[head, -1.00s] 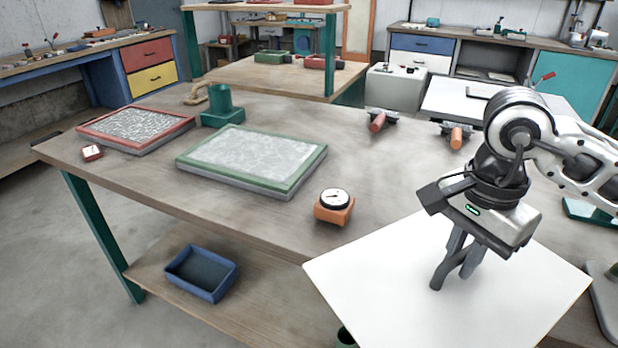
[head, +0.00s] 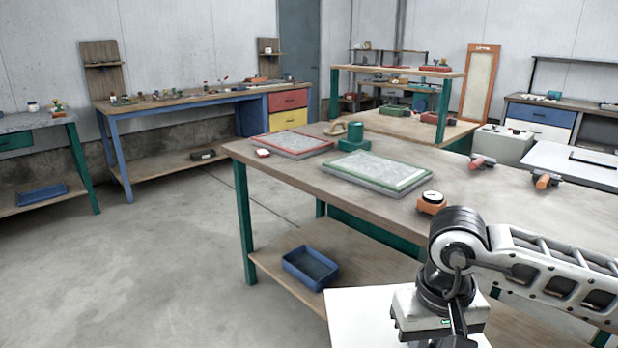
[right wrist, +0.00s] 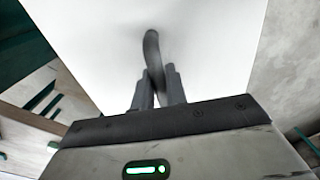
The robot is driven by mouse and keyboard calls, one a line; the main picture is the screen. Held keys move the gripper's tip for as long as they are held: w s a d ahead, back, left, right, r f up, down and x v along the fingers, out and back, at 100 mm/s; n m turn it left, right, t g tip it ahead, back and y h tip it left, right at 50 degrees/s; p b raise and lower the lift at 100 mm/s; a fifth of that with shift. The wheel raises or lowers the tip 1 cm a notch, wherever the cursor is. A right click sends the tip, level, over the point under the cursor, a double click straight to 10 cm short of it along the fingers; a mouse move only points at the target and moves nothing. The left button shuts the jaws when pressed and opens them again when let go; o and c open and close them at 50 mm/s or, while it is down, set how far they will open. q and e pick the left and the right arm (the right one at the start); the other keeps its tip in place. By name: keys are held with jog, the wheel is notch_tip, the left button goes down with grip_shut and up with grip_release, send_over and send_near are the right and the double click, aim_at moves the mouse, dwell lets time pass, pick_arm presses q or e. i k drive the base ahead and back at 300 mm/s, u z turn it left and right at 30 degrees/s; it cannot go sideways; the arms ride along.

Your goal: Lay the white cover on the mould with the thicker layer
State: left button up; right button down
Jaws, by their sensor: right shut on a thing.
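The white cover (head: 362,314) is a flat sheet at the bottom of the head view, in front of the workbench. My right gripper (right wrist: 157,88) is shut on its dark curved handle (right wrist: 152,48), seen in the right wrist view above the white sheet (right wrist: 205,45). In the head view the fingertips are mostly out of sight. The red-framed mould (head: 288,144) lies at the bench's far left with a coarse speckled grey fill. The larger green-framed mould (head: 380,172) lies nearer the middle with a paler fill. I cannot tell their layer depths by eye. My left gripper is not in view.
A round dial gauge on an orange block (head: 432,202) stands by the bench's front edge. A green holder (head: 353,140) stands behind the moulds, and a small red-white item (head: 263,153) lies by the red one. A blue tray (head: 310,267) is on the lower shelf. The left floor is clear.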

aim_at(377, 166)
jog(key=u, duration=0.75)
jog(key=i, duration=1.25)
jog(key=z, duration=0.85)
